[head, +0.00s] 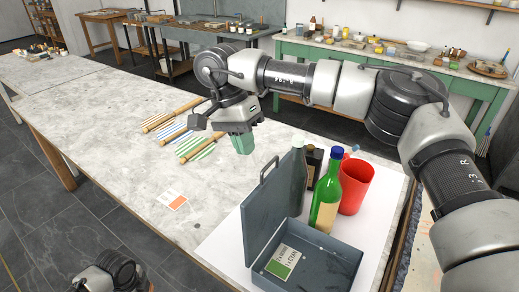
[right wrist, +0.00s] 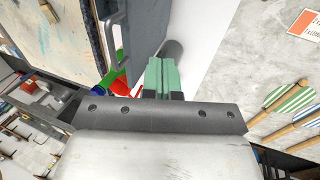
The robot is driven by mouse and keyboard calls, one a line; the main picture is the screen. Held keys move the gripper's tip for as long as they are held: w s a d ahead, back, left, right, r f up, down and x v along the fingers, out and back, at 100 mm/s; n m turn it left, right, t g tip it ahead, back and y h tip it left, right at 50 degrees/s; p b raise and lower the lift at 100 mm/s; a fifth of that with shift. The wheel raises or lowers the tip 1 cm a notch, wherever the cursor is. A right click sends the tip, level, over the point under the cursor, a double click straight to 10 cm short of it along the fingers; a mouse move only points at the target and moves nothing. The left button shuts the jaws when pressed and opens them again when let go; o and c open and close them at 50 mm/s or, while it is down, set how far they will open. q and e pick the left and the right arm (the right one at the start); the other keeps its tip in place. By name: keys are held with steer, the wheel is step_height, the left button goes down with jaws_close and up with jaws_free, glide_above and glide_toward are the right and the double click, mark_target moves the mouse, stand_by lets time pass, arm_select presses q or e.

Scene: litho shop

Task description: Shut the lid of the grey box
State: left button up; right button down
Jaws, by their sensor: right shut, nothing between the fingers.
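The grey box (head: 330,264) stands open on a white sheet at the near right of the table. Its lid (head: 268,210) stands up at the left side, with a handle on its top edge. In the right wrist view the lid's edge and handle (right wrist: 113,35) show left of the fingers. My right gripper (head: 243,143) is shut and empty, above the table just beyond the lid's handle, apparently apart from it. Its green fingers (right wrist: 160,76) are together in the right wrist view. Part of my left arm shows at the bottom left, but its gripper does not.
A grey bottle (head: 298,178), a dark jar (head: 313,165), a green bottle (head: 326,195) and a red cup (head: 356,186) stand close behind the box. Striped flags (head: 196,146) and an orange-and-white card (head: 172,200) lie to the left.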

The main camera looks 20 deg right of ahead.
mark_target(268, 175)
steer(key=s+d, duration=0.2)
steer(key=s, duration=0.1)
steer(key=shift+s+d+p, duration=0.1)
steer(key=shift+d+p, duration=0.15)
steer(key=shift+p, duration=0.15)
steer(key=shift+f, duration=0.1)
